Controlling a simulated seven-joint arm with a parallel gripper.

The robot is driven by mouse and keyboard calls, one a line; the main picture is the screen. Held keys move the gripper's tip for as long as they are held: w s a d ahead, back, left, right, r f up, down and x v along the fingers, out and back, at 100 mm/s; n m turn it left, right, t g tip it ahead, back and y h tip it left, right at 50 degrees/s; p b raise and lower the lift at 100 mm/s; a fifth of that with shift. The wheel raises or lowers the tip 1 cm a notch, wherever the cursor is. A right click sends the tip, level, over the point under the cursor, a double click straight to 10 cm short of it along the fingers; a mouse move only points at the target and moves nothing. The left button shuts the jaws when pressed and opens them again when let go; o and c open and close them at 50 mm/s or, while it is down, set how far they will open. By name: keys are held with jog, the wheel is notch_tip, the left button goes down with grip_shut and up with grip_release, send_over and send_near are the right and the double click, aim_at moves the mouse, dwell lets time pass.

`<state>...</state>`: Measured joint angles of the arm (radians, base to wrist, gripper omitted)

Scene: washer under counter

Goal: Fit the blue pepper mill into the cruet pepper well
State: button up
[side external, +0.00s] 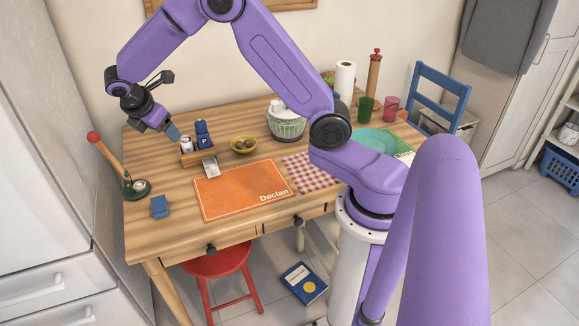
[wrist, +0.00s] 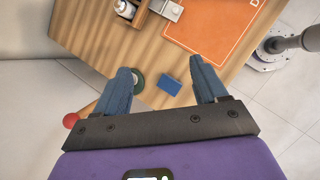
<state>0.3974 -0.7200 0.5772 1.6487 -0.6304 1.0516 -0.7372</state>
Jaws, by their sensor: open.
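The blue pepper mill (side external: 202,135) stands upright at the right end of the small wooden cruet (side external: 197,158) in the side view. I cannot tell whether it sits in the well or just behind it. A white shaker (side external: 186,145) stands at the cruet's left. My gripper (side external: 173,134) is above and left of the shaker, apart from the mill. In the wrist view my gripper (wrist: 161,70) has its fingers wide apart with nothing between them. That view shows the shaker (wrist: 124,9) and part of the cruet (wrist: 141,18) at the top edge; the mill is out of frame.
A small blue box (side external: 160,207) and a green-based stand (side external: 136,188) with a red-knobbed stick are at the table's left. Bare wood surrounds the blue box.

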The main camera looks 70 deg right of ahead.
jog(key=s+a+r+m+y, duration=0.15)
jog(key=s+a, duration=0.25)
jog(key=s, duration=0.5)
jog(key=s+a+r+y, duration=0.2)
jog(key=s+a, duration=0.3)
jog(key=s, duration=0.3)
jog(key=s+d+m+g+y, duration=0.1)
jog(key=s+m+y, duration=0.1)
jog(key=s, duration=1.8)
jog(key=shift+s+d+y, duration=0.3)
jog(key=shift+d+y, duration=0.05)
jog(key=shift+y, duration=0.1)
jog(key=shift+c, duration=0.4)
